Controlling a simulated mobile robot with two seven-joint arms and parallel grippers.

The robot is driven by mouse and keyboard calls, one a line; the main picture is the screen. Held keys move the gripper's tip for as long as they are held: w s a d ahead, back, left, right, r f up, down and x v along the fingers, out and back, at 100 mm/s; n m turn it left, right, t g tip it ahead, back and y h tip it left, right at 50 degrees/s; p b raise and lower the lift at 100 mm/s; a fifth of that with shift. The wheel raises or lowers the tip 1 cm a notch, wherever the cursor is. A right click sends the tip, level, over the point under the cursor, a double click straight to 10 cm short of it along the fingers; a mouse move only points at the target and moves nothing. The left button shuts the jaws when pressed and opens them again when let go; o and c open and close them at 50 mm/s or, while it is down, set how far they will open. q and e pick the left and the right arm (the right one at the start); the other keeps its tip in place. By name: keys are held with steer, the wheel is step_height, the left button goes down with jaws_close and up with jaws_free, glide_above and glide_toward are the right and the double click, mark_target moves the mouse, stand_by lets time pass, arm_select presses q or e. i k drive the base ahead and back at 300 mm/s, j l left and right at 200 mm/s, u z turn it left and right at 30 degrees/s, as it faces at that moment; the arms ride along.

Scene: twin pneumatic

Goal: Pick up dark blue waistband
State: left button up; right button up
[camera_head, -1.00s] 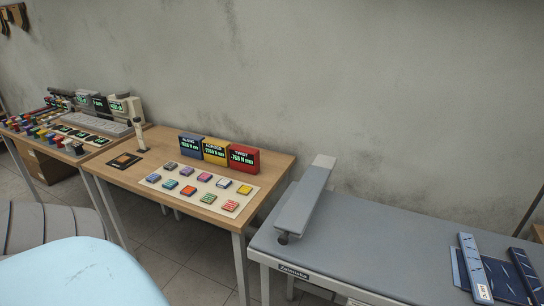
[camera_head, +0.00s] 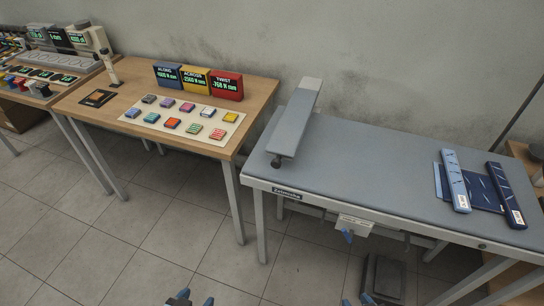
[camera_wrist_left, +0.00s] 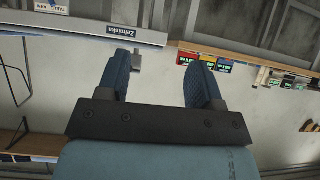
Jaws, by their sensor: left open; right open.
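A dark blue strip with a white label, apparently the dark blue waistband (camera_head: 506,194), lies at the right end of the grey padded table (camera_head: 370,165). A lighter blue strip (camera_head: 456,180) lies to its left, and a dark blue patterned cloth (camera_head: 485,193) lies between them. My left gripper (camera_head: 194,299) shows at the bottom edge, far from the strips. Its two blue fingers are spread and empty in the left wrist view (camera_wrist_left: 160,78). My right gripper (camera_head: 356,302) is open at the bottom edge, mostly cut off, short of the table front.
A grey padded arm board (camera_head: 297,118) stands at the table's left end. A wooden desk (camera_head: 255,100) with three display boxes and colored buttons is to the left. A small blue-tipped fitting (camera_head: 348,235) hangs under the table front. The tiled floor (camera_head: 180,225) ahead is mostly clear.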

mark_target(515, 216)
steer(key=l+z, duration=0.2)
steer(key=z, duration=1.4)
steer(key=u, duration=0.5)
steer(key=l+u, duration=0.2)
steer(key=u, duration=0.25)
steer(key=i+l+u, duration=0.1)
steer(key=l+u, duration=0.15)
steer(key=u, duration=0.2)
steer(key=l+u, duration=0.2)
steer(key=u, duration=0.25)
steer(key=l+u, duration=0.2)
steer(key=l, duration=0.15)
steer(key=k+l+u, duration=0.2)
steer(key=l+u, duration=0.25)
steer(key=l, duration=0.15)
steer(key=k+l, duration=0.15)
steer(key=l, duration=0.2)
steer(key=k+l+u, duration=0.1)
steer(key=l, duration=0.25)
steer(key=k+l, duration=0.2)
steer(key=l+u, duration=0.05)
steer(key=l, duration=0.05)
